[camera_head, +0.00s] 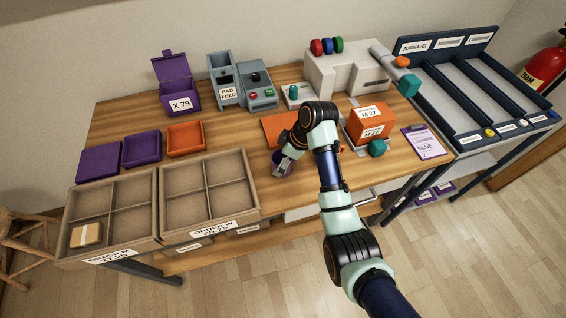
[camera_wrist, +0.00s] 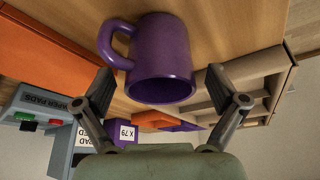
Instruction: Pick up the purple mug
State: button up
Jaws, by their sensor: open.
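The purple mug (camera_wrist: 163,55) stands on the wooden table between the open fingers of my gripper (camera_wrist: 164,95) in the wrist view. Its handle points to the left in that view, and its dark open rim faces my gripper. The fingers are spread on either side of the mug, and neither visibly touches it. In the head view, the mug (camera_head: 281,168) shows only partly beneath my gripper (camera_head: 284,163), near the table's front edge. My arm hides part of it there.
An orange mat (camera_head: 279,127) lies just behind the mug. The divided brown tray (camera_head: 253,192) stands close to its left. An orange box labelled M 27 (camera_head: 371,121) is to the right of my arm. A purple bin (camera_head: 174,82) and grey machines (camera_head: 258,92) stand at the back.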

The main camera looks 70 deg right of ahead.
jog(key=shift+x, duration=1.05)
jog(key=c, duration=1.4)
jog(key=shift+r, duration=0.2)
notch_tip(320, 180, up, 20)
jog(key=p, duration=0.9)
jog(key=shift+p, duration=0.35)
